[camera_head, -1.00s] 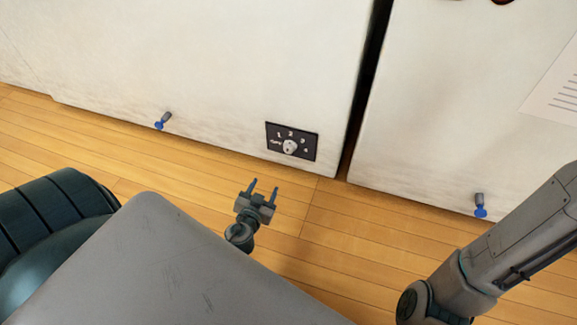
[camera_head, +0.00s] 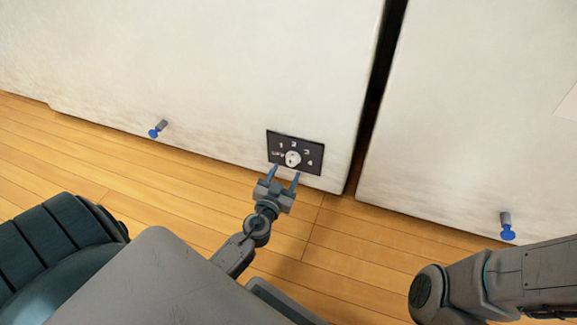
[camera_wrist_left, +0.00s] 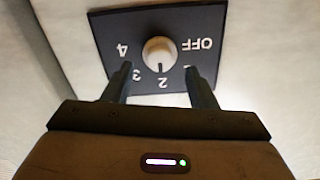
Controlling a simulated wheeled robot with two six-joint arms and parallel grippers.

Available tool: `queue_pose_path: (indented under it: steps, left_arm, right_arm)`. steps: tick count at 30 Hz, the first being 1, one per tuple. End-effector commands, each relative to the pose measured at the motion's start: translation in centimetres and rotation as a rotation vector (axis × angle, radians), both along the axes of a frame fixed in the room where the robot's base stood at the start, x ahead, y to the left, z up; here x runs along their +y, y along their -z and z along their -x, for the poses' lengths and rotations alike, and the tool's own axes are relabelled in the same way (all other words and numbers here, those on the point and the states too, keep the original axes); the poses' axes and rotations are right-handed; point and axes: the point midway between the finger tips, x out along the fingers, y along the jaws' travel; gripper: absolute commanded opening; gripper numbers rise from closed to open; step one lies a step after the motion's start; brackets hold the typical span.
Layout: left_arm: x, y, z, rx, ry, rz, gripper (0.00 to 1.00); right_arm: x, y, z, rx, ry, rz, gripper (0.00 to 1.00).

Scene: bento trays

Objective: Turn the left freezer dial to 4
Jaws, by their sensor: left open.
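The left freezer dial is a round white knob (camera_head: 293,158) on a dark panel (camera_head: 315,147) low on the left freezer's white front. In the left wrist view the knob (camera_wrist_left: 159,50) sits among the marks OFF, 1, 2, 3 and 4. Its dark pointer mark appears to face 2. My left gripper (camera_head: 285,174) is open and empty, just below and in front of the panel. In the left wrist view its fingers (camera_wrist_left: 157,72) stand apart on either side of the knob's lower edge, and no contact is visible. My right gripper is out of view.
The left freezer (camera_head: 220,70) and the right freezer (camera_head: 470,110) stand side by side with a dark gap between them. Blue-tipped pegs (camera_head: 158,129) and (camera_head: 507,226) stick out low on their fronts. The wooden floor (camera_head: 335,250) before them is clear.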

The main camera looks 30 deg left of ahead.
Motion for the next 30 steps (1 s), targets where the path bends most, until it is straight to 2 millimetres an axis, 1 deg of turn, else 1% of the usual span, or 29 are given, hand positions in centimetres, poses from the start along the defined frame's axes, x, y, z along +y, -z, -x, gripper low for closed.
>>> queue_pose_path:
  steps: [1, 3, 7, 11, 18, 20, 24, 25, 30]
  left_arm:
    - [0.2, -0.2, -0.9, -0.001, -0.001, 0.000, 0.52]
    - [0.4, -0.1, -1.8, -0.001, -0.001, 0.000, 0.52]
    - [0.7, 0.0, -3.0, -0.001, -0.001, 0.000, 0.52]
    - [0.8, 0.0, -3.4, 0.001, -0.001, 0.000, 0.52]
    - [0.8, 0.0, -3.4, 0.001, 0.000, 0.000, 0.52]
    - [0.8, 0.0, -3.4, 0.001, 0.000, 0.000, 0.40]
    - [0.8, 0.0, -3.4, 0.001, 0.000, 0.000, 0.13]
    - [0.8, 0.0, -3.4, 0.001, 0.000, 0.000, 0.07]
    - [0.8, 0.1, -3.4, 0.002, 0.000, -0.004, 0.07]
  right_arm:
    - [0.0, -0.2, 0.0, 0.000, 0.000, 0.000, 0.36]
    - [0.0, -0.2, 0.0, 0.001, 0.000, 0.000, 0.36]
    - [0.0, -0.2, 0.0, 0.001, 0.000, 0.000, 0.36]
    - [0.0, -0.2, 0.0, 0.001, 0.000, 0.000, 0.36]
    - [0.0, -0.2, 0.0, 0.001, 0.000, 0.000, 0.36]
    - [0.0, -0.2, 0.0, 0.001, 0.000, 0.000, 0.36]
    - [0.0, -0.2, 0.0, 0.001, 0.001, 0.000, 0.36]
    - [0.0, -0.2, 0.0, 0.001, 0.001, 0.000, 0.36]
    - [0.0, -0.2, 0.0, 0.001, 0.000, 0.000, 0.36]
